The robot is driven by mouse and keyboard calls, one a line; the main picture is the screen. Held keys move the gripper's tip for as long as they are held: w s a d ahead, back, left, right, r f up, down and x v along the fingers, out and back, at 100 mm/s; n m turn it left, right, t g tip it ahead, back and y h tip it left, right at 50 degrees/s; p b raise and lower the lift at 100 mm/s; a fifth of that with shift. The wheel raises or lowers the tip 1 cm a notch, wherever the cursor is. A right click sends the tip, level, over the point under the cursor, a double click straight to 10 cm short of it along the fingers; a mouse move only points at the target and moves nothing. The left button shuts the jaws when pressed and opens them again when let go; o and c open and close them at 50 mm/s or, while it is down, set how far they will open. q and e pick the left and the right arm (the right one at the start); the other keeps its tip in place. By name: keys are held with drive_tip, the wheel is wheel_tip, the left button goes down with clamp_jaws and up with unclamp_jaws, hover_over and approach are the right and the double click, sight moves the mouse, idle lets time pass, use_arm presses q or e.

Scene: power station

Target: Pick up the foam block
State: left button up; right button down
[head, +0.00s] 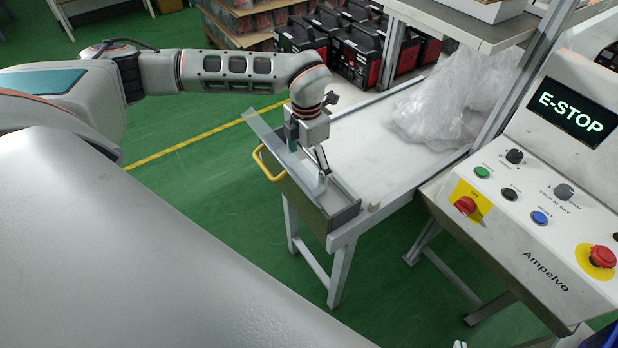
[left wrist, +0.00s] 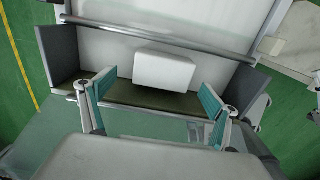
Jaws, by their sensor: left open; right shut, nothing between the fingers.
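A white foam block (left wrist: 165,70) with rounded corners lies in a grey open drawer or trough (left wrist: 57,55) in the left wrist view. In the head view that trough (head: 345,217) sits at the near end of a white table, and my gripper hides most of its inside. My left gripper (head: 308,156) points down over the trough, with its fingers apart. In the left wrist view its two teal pads (left wrist: 157,86) stand wide on either side of the block's line, and the block lies beyond the fingertips, with nothing held.
A yellow handle (head: 267,164) is on the trough's outer side. A clear plastic bag (head: 440,110) lies on the white table (head: 375,150). A control panel (head: 530,205) with buttons stands at right. Green floor is free at left.

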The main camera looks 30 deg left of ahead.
use_arm(q)
drive_tip(key=f, duration=0.4)
drive_tip(key=shift+d+f, duration=0.1)
drive_tip(key=shift+d, duration=0.15)
drive_tip(key=c, duration=0.8)
drive_tip(key=shift+c, duration=0.2)
